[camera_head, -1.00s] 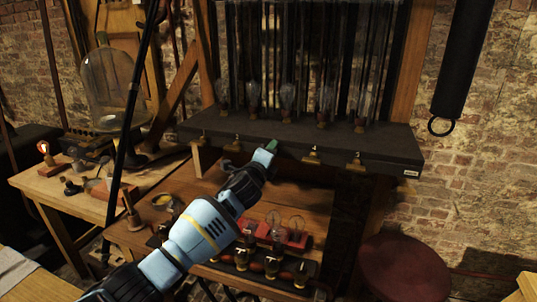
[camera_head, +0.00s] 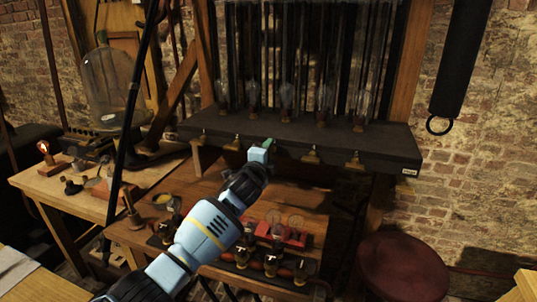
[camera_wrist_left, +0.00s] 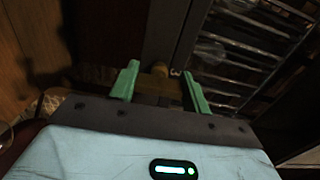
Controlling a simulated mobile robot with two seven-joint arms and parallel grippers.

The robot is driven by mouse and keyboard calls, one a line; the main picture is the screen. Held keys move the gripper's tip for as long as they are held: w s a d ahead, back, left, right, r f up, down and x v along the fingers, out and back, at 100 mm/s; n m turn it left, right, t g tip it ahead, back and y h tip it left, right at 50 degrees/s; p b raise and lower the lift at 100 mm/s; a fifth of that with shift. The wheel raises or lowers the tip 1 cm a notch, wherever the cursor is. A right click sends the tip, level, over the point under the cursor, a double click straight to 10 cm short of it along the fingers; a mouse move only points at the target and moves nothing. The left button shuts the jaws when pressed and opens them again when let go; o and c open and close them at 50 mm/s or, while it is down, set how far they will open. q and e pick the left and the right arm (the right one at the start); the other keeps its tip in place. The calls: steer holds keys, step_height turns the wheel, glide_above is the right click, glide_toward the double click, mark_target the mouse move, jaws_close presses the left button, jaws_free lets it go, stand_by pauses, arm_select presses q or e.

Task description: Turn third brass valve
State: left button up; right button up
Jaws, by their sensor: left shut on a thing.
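Small brass valves line the front edge of a dark shelf (camera_head: 395,148). The first (camera_head: 203,137) and second (camera_head: 235,144) show left of my left gripper (camera_head: 270,146), and the fourth (camera_head: 311,157) and fifth (camera_head: 355,162) to its right. The third valve is hidden behind the gripper in the head view. In the left wrist view, the third brass valve (camera_wrist_left: 160,82) sits between the green fingers of my left gripper (camera_wrist_left: 163,84), beside a small "3" mark. The gripper is shut on it. My right gripper is out of view.
Glass bulbs and tubes (camera_head: 285,95) stand on the shelf above the valves. Below is a wooden bench with a red block (camera_head: 296,238) and dark-topped jars (camera_head: 270,266). A red stool (camera_head: 402,265) stands at the right, a glass bell jar (camera_head: 108,85) at the left.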

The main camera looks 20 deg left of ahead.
arm_select(q)
steer(key=o, duration=1)
steer(key=shift+c, duration=0.2)
steer(key=s, duration=0.7)
steer(key=shift+s+p, duration=0.35)
steer(key=shift+s, duration=0.05)
steer(key=shift+a, duration=0.1)
steer(key=shift+f, duration=0.1)
